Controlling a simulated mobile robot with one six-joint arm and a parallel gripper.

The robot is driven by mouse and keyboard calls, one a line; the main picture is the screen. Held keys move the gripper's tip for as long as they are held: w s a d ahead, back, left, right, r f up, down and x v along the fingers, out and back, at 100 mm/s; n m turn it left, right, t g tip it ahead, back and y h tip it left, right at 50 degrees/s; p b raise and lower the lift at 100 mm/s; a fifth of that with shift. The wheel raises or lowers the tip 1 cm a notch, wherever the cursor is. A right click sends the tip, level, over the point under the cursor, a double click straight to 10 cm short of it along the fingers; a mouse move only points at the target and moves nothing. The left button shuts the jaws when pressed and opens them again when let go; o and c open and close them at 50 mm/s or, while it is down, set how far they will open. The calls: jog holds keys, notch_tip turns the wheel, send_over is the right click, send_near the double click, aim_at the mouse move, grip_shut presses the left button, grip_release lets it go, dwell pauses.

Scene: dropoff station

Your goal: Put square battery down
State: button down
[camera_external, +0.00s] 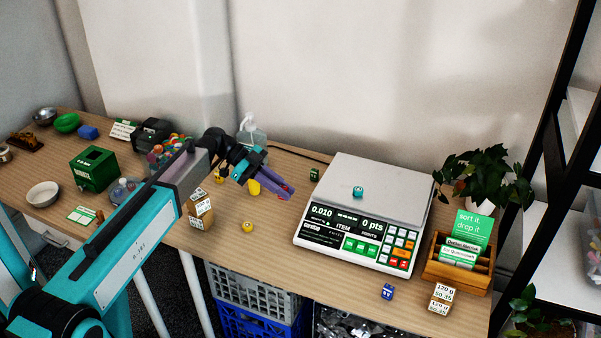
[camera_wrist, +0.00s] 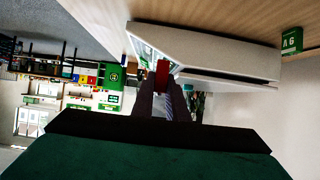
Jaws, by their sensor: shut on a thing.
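My gripper (camera_external: 288,190) is held over the table, to the left of the white scale (camera_external: 345,217). Its purple fingers are shut. In the wrist view, a small red block (camera_wrist: 162,74) shows between the fingertips (camera_wrist: 162,88); it looks like the square battery, and most of it is hidden by the fingers. In the external view it is too small to make out clearly. The scale also shows ahead of my fingers in the wrist view (camera_wrist: 215,52), upside down.
A green cube (camera_external: 314,174) stands behind the scale's left corner. A yellow piece (camera_external: 247,227) and cardboard boxes (camera_external: 200,210) lie left of the scale. A wooden card holder (camera_external: 458,275) and plant (camera_external: 487,175) stand right.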

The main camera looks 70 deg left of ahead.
dwell(0.6)
jog(key=w+r+n+t+y+p, duration=0.1)
jog(key=w, duration=0.2)
jog(key=w+a+r+n+t+y+p, duration=0.1)
jog(key=w+n+y, duration=0.1)
jog(key=w, duration=0.2)
jog(key=w+r+n+t+y+p, duration=0.1)
jog(key=w+r+n, duration=0.1)
jog(key=w, duration=0.2)
jog(key=shift+a+y, duration=0.4)
jog(key=shift+h, duration=0.5)
jog(key=w+d, duration=0.1)
jog(key=d, duration=0.1)
jog(key=w+d+r+p, duration=0.1)
jog(key=d, duration=0.1)
jog(key=w+d+r+p, duration=0.1)
jog(key=d, duration=0.1)
jog(key=shift+w+d, duration=0.35)
jog(key=shift+w, duration=0.05)
jog(key=p, duration=0.6)
send_over(367, 172)
jog(key=shift+f, duration=0.7)
